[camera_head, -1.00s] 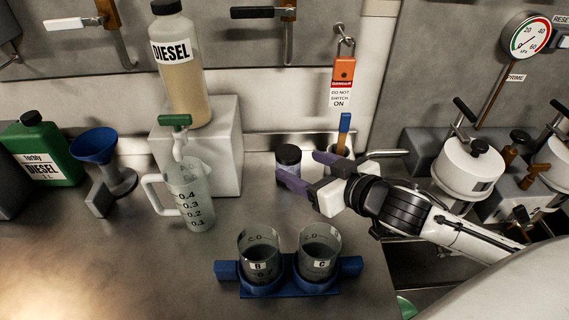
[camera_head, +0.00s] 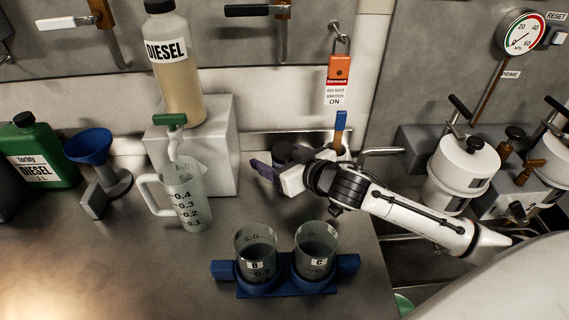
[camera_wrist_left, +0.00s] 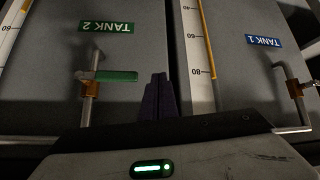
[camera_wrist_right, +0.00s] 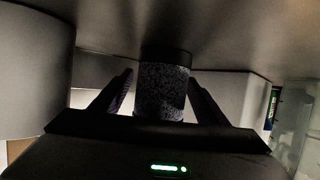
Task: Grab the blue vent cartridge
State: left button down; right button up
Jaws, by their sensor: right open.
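The vent cartridge looks like a small upright cylinder with a dark cap and stands on the bench, partly hidden by my right gripper in the head view (camera_head: 284,152). In the right wrist view the cartridge (camera_wrist_right: 162,93) has a speckled body; its blue colour is hard to make out in the dim light. My right gripper (camera_wrist_right: 162,84) is open, with one finger on either side of the cartridge and gaps visible. In the head view the right gripper (camera_head: 277,164) is low over the bench. My left gripper (camera_wrist_left: 158,88) shows its fingers together, with nothing seen between them.
A pale block (camera_head: 222,150) carrying a diesel bottle (camera_head: 181,75) is left. A blue holder (camera_head: 347,266) with two beakers sits in front. White pots (camera_head: 463,167) stand right.

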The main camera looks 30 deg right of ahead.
jog(key=c, duration=1.2)
jog(key=shift+r, duration=0.15)
